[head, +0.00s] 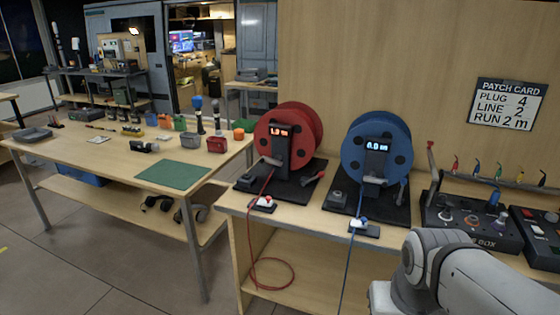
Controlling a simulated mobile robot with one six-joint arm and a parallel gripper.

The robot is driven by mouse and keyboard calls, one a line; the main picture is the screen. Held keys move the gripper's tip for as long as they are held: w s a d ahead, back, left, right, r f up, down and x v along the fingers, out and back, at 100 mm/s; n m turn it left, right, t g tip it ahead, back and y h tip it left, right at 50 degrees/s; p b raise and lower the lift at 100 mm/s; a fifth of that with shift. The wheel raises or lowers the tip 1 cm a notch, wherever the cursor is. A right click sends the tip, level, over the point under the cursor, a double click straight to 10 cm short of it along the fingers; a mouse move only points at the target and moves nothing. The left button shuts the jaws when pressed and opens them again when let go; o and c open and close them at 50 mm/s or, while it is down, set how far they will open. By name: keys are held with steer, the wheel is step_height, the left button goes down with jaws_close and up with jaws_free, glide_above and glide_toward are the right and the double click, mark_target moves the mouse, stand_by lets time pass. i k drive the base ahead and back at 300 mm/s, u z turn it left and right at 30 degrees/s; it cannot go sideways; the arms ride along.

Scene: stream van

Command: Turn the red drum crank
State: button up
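The red drum (312,123) stands upright on a black base on the wooden bench. A dark post in front of it carries a small lit display (279,131) with a metre reading, too small to read surely. A red-tipped lever (318,175) sits at the base's right side; I cannot tell for certain which is the crank. A red cable (252,235) runs from the drum over the bench edge and ends in a loop below. My gripper is out of view; only my arm shows at lower right.
A blue drum (356,150) with its own display stands close to the right of the red one. A switch box (465,220) is further right. A patch card (507,104) hangs on the wall. A cluttered table (108,160) stands at left.

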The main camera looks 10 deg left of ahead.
mark_target(275, 161)
steer(key=u, duration=0.1)
steer(key=i, duration=1)
steer(key=u, duration=0.05)
